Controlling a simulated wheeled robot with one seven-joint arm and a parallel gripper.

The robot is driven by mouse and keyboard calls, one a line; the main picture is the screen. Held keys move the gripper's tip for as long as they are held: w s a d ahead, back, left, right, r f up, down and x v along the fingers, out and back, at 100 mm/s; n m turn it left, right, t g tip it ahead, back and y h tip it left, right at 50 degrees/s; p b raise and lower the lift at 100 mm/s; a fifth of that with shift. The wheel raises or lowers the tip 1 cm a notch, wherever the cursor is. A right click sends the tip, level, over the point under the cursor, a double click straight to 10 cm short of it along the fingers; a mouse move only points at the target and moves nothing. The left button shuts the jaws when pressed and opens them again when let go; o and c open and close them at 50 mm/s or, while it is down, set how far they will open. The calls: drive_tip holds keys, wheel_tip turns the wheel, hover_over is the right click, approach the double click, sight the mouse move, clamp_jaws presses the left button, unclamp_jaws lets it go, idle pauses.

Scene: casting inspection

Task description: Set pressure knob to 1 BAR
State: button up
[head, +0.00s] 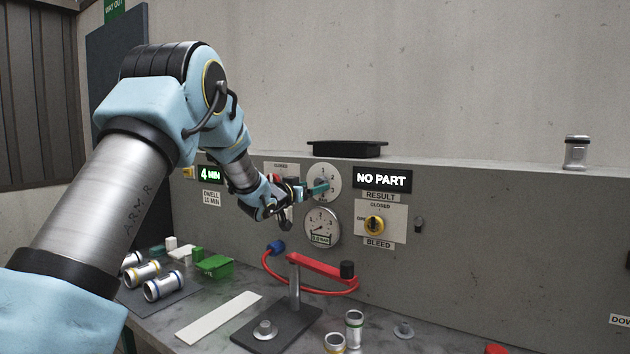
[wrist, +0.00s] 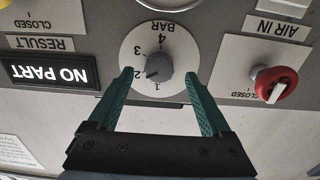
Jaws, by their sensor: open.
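The pressure knob (wrist: 160,66) is grey and sits on a round white dial (wrist: 183,45) marked BAR with the numbers 1 to 4. This view is upside down, and the knob's dark pointer appears to face the 2. My gripper (wrist: 157,78) is open, with one green finger on each side of the knob in the picture. In the head view my gripper (head: 318,188) is in front of the dial (head: 323,170) and hides the knob.
A red AIR IN knob (wrist: 276,85) is beside the dial. The NO PART display (head: 383,179), yellow bleed knob (head: 374,224) and pressure gauge (head: 322,226) are on the same panel. A red clamp arm (head: 318,265) stands below. Several metal cylinders lie at left.

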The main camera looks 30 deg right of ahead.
sight(321, 183)
drive_tip(key=shift+p+x, duration=0.3)
drive_tip(key=shift+x, duration=0.95)
drive_tip(key=shift+c, duration=0.4)
clamp_jaws()
drive_tip(key=shift+n, duration=0.4)
drive_tip(key=n, duration=0.4)
drive_tip(key=shift+n, duration=0.3)
drive_tip(key=n+p, duration=0.1)
drive_tip(key=n, duration=0.5)
drive_tip(key=shift+s, duration=0.1)
drive_tip(key=shift+n, duration=0.4)
